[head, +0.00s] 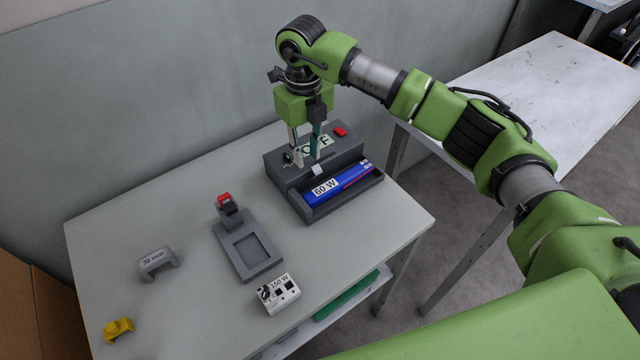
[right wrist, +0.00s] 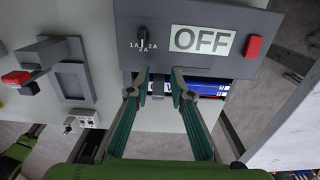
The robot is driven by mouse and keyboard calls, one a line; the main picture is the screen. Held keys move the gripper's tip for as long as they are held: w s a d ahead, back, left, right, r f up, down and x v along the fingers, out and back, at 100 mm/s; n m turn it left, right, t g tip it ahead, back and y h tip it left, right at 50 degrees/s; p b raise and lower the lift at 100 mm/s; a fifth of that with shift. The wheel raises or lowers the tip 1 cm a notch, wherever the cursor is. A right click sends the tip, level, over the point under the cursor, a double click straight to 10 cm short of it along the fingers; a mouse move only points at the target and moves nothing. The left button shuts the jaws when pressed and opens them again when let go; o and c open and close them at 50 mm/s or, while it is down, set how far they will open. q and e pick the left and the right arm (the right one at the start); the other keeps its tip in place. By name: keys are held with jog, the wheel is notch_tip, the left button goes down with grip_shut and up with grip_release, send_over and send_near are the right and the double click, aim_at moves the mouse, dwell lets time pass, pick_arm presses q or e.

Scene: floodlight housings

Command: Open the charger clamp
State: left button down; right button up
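The charger is a dark grey box (head: 278,163) at the back of the table, with an OFF display, a knob and a red button. A blue block marked 60 W (head: 343,185) lies in its front tray. A small pale piece (head: 317,170) sits at the tray's back edge, perhaps the clamp; I cannot tell its state. My right gripper (head: 306,162) points down over the charger; in the right wrist view (right wrist: 161,78) its fingers are apart, just below the charger panel (right wrist: 200,62). Whether they touch the pale piece is unclear.
A grey fixture (head: 264,259) with a red-tipped lever (head: 224,199) stands left of the charger. A white 150 W block (head: 279,294), a grey 39 mm piece (head: 157,262) and a yellow piece (head: 118,330) lie nearer the front. The table's left back is clear.

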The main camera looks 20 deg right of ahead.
jog(key=shift+r, duration=0.1)
jog(key=shift+r+p, duration=1.15)
jog(key=shift+r, duration=0.8)
grip_shut()
